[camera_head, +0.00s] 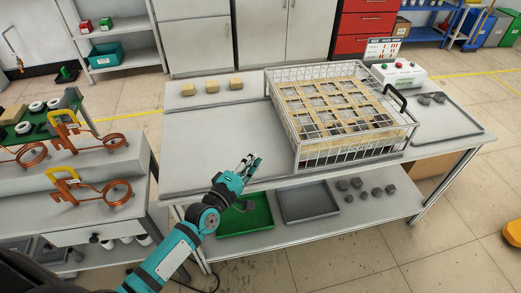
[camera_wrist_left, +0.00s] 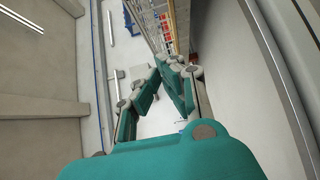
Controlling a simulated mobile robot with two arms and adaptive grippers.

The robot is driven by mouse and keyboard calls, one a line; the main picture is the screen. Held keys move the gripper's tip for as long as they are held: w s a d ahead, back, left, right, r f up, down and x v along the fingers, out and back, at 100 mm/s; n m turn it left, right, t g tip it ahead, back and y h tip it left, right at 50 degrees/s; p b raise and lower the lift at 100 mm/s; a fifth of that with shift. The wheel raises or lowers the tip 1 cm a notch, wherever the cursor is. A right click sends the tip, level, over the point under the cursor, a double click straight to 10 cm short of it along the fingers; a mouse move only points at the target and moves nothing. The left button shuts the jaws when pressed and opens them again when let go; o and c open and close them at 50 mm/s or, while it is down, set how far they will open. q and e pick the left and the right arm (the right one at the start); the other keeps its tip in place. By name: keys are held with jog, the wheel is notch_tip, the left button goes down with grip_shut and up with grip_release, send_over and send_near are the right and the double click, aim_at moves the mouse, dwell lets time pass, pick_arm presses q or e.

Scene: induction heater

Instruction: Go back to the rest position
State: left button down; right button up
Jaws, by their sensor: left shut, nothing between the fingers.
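My left gripper (camera_head: 250,166) is at the end of the teal arm that comes in from the lower left in the head view. It is above the front edge of the grey work table (camera_head: 215,140), left of the wire basket. Its fingers are shut with nothing between them, and they also show in the left wrist view (camera_wrist_left: 165,75). The wire basket (camera_head: 315,165) stands on the table with a wooden grid (camera_head: 335,104) in it. My right gripper is in neither view.
Several tan blocks (camera_head: 213,86) lie along the table's back left. A control box (camera_head: 398,74) stands behind a grey tray (camera_head: 462,122) at the right. A green tray (camera_head: 258,220) and a grey tray (camera_head: 308,202) are on the lower shelf. Copper coils (camera_head: 95,140) stand on the left bench.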

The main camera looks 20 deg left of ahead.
pick_arm(q)
jog(key=s+d+f+m+g+h, duration=0.1)
jog(key=s+d+f+m+g, duration=0.2)
jog(key=s+m, duration=0.25)
jog(key=s+d+f+m+g, duration=0.3)
jog(key=s+m+g, duration=0.1)
jog(key=s+m, duration=0.15)
jog(key=s+a+m+g+y, duration=0.2)
jog(key=s+a+m+g, duration=0.1)
jog(key=s, duration=0.6)
jog(key=s+a+m+g+y, duration=0.3)
jog(key=s+g, duration=0.1)
jog(key=s, duration=0.5)
jog(key=s+f+g, duration=0.1)
jog(key=s+f, duration=0.2)
jog(key=f, duration=2.6)
jog(key=s+a+f+g, duration=0.1)
jog(key=s+a+f, duration=0.2)
jog(key=s+f, duration=1.1)
jog(key=shift+s+f+m+g, duration=0.15)
jog(key=shift+s+m+g, duration=0.2)
jog(key=shift+s, duration=0.6)
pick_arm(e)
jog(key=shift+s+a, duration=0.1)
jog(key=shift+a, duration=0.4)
